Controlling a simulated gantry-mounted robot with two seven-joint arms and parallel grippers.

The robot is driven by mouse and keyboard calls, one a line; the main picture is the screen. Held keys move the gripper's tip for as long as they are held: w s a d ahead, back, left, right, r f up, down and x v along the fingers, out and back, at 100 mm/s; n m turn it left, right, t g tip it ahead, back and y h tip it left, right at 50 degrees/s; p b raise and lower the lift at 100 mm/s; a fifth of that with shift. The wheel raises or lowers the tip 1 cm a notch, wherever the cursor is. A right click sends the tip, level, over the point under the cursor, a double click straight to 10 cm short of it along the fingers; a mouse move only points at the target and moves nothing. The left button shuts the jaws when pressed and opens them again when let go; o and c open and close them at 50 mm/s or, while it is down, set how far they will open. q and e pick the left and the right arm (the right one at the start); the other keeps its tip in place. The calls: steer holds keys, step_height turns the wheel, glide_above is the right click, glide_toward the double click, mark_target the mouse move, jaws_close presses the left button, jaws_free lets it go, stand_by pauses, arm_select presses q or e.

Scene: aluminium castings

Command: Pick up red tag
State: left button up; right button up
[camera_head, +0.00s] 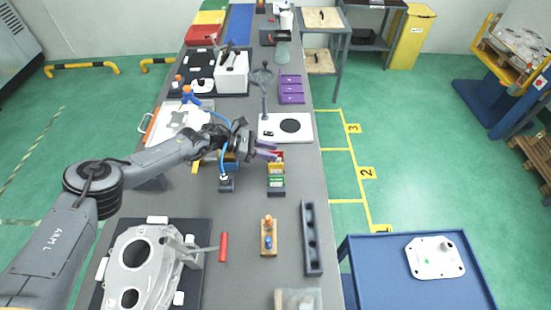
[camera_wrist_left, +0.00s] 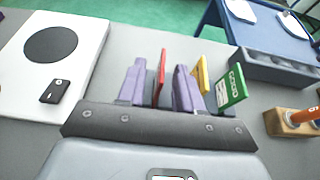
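The red tag (camera_head: 280,155) stands at the far end of a small rack (camera_head: 276,193) on the grey bench, partly hidden by my left gripper. A yellow tag (camera_head: 276,168) and a green tag (camera_head: 276,180) stand nearer in the same rack. My left gripper (camera_head: 272,153) is at the red tag. In the left wrist view, its two purple fingers (camera_wrist_left: 160,85) are apart, with the red tag (camera_wrist_left: 161,72) upright between them and a gap showing on each side. The yellow tag (camera_wrist_left: 203,76) and green tag (camera_wrist_left: 231,88) are right of the fingers. My right gripper is not in view.
A white plate with a black disc (camera_head: 290,126) lies just beyond the rack, with purple bins (camera_head: 291,88) behind it. A large casting (camera_head: 145,262) lies front left.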

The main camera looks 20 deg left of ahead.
mark_target(281, 154)
arm_select(q)
steer(key=x, duration=0.4)
steer(key=shift+d, duration=0.25)
jaws_close()
